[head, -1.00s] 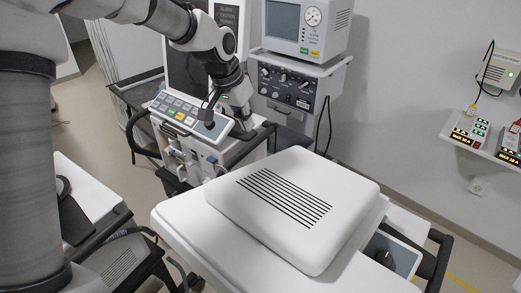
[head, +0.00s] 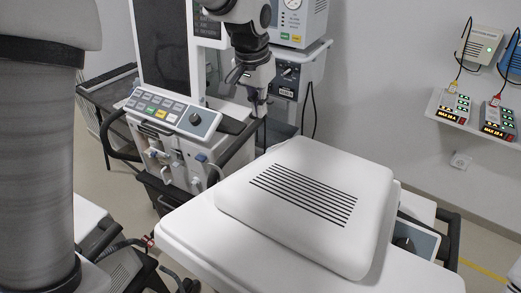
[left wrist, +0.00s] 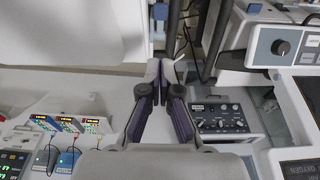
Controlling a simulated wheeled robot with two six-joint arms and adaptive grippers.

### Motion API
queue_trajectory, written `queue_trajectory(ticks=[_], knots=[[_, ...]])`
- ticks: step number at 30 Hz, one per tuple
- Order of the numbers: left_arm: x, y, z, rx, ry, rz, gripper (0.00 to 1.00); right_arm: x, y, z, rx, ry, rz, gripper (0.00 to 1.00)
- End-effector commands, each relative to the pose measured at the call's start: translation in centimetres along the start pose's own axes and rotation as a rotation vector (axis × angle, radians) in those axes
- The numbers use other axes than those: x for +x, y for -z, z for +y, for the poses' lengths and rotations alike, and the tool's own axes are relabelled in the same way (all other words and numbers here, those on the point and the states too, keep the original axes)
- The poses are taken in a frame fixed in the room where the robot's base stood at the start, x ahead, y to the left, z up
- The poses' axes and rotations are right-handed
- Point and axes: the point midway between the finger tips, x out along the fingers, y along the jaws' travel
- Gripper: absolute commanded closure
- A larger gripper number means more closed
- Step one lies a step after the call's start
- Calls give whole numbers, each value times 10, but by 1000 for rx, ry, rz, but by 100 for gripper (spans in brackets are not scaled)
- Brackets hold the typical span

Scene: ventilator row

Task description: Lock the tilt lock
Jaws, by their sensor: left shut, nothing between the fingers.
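My left gripper (head: 258,108) hangs pointing down beside the right side of the ventilator (head: 180,155), near the dark rail at its front. In the left wrist view its fingers (left wrist: 160,68) converge and are shut with nothing between them. The ventilator has a dark tall screen (head: 162,50) and a sloped button panel (head: 160,108) with a dark round knob (head: 198,118). The knob also shows at the upper right in the left wrist view (left wrist: 281,47). I cannot pick out the tilt lock with certainty. My right gripper is not in view.
A second machine (head: 288,75) with knobs stands just behind the gripper. Small lit boxes (head: 497,121) sit on a wall shelf (head: 475,134) at right. A dark rail (head: 240,140) runs beside the ventilator, and a cable hangs behind it.

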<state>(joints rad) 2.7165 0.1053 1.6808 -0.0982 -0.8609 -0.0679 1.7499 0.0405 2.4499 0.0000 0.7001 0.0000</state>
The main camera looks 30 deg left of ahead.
Motion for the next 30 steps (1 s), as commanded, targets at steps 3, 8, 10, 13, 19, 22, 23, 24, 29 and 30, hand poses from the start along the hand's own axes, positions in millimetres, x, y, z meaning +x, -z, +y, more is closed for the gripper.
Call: queue_trajectory(ticks=[3,8,10,13,19,22,23,24,29,30], knots=[[9,0,0,0,-1,-4,100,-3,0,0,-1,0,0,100],[36,-1,0,-1,-1,-6,100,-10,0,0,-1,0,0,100],[51,-1,0,-1,-1,-7,100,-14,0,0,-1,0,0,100],[73,-1,0,-1,-1,-7,100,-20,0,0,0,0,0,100],[112,-8,0,0,-1,-6,100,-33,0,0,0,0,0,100],[125,-14,0,0,-1,-4,100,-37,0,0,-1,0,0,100],[128,-15,0,0,-1,-3,100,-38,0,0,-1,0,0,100],[131,-16,0,0,-1,-2,100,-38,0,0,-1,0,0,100],[136,-18,0,0,-1,0,100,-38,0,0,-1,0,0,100],[136,-18,0,0,-1,0,100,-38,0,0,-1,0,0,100]])
